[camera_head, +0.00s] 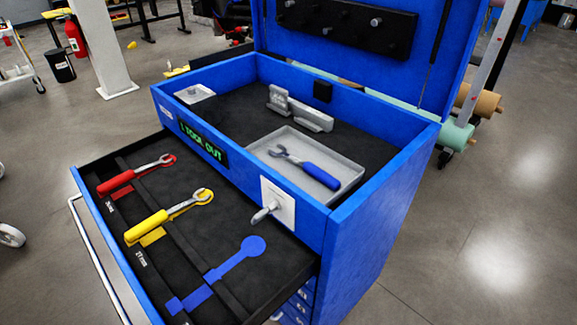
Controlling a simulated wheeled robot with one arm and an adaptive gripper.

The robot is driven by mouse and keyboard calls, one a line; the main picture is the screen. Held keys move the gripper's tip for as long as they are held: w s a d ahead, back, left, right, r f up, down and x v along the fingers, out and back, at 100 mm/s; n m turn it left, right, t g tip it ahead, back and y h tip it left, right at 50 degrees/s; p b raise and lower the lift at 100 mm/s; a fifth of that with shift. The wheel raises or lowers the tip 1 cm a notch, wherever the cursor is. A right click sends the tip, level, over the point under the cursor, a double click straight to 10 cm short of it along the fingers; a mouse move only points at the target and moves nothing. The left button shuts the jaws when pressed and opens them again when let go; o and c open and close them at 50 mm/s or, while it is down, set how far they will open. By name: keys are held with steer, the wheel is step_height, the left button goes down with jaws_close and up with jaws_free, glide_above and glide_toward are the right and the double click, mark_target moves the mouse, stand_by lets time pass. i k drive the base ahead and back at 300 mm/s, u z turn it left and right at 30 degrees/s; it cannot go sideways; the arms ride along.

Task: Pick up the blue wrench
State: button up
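The blue wrench (307,169) has a blue handle and a grey metal head. It lies in a shallow grey tray (262,147) inside the top compartment of the blue tool chest (362,207). Its head points up and to the left, its handle down and to the right. A blue wrench-shaped outline (236,262) in the open drawer (277,262) is bare. My gripper is not in view.
A red wrench (135,174) and a yellow wrench (168,216) lie in the drawer. A sign (203,141) reads "1 TOOL OUT". A grey bracket-like part (300,110) stands behind the tray. The chest's lid (450,50) is raised. Open floor (490,230) lies to the right.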

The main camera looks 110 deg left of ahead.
mark_target(326, 179)
steer(key=u, duration=0.45)
steer(key=i, duration=1.7)
steer(key=u, duration=4.75)
steer(key=i, duration=0.3)
